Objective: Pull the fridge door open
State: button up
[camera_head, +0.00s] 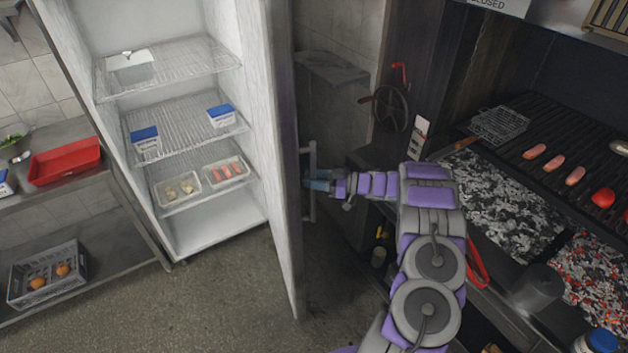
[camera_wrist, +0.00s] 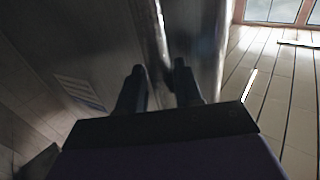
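The fridge door (camera_head: 274,150) stands wide open, swung out to the right of the white fridge interior (camera_head: 210,232). Its vertical bar handle (camera_head: 310,205) is on the door's outer face, toward the grill. My gripper (camera_head: 318,181) is at the middle of this handle. In the wrist view, my gripper (camera_wrist: 160,72) has its two dark fingers apart, with the metal handle bar (camera_wrist: 158,30) running between their tips. A gap shows beside the left finger; contact with the right finger is unclear.
Wire shelves (camera_head: 185,128) inside hold boxes and food trays. A metal counter with a red tray (camera_head: 65,160) and a lower crate (camera_head: 47,275) stands left. The grill (camera_head: 545,135) and charcoal beds lie right. Floor before the fridge (camera_head: 225,300) is clear.

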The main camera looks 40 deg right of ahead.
jog(key=shift+o, duration=0.8)
jog(key=shift+f, duration=0.1)
jog(key=shift+d, duration=0.1)
jog(key=v, duration=1.7)
jog(key=shift+d, duration=0.25)
jog(key=shift+s, duration=0.1)
